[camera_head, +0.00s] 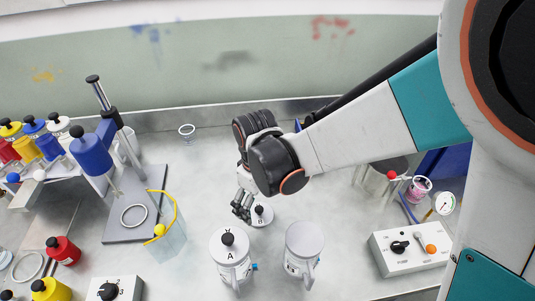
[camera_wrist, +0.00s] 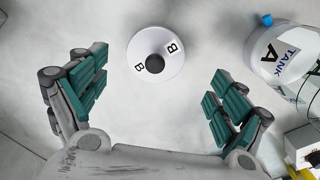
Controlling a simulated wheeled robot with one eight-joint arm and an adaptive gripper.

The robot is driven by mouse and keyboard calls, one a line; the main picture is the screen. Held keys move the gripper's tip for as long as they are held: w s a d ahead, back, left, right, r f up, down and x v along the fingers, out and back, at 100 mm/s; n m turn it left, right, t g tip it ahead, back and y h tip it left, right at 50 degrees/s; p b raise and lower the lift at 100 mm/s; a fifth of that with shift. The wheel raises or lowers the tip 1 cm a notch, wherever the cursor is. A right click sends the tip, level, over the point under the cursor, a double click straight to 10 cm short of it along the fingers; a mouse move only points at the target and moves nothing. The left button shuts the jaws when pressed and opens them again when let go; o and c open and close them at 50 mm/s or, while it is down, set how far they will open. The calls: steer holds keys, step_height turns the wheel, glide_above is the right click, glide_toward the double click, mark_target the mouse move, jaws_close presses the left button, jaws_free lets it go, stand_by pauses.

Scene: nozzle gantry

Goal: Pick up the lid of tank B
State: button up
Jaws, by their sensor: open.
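The lid of tank B (camera_wrist: 142,43), a white disc with a black knob and "B" labels, lies on the table. It also shows in the head view (camera_head: 263,217), just right of my gripper (camera_head: 243,206). In the wrist view my gripper (camera_wrist: 160,66) is open and empty, with one finger on each side of the lid and apart from it. Tank B (camera_head: 304,240) stands without a lid in front of the lid, to the right of tank A (camera_head: 229,262).
Tank A wears its own lid with a black knob. A control box (camera_head: 411,249) with knobs is to the right. The table behind the lid is mostly clear.

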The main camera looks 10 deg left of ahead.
mark_target(259, 209)
steer(key=f+b, duration=0.2)
steer(key=f, duration=0.1)
steer(key=f+b, duration=0.1)
steer(key=f, duration=0.1)
steer(key=shift+w, duration=0.35)
steer(key=shift+c, duration=0.2)
steer(key=shift+s, duration=0.1)
steer(key=c, duration=1.7)
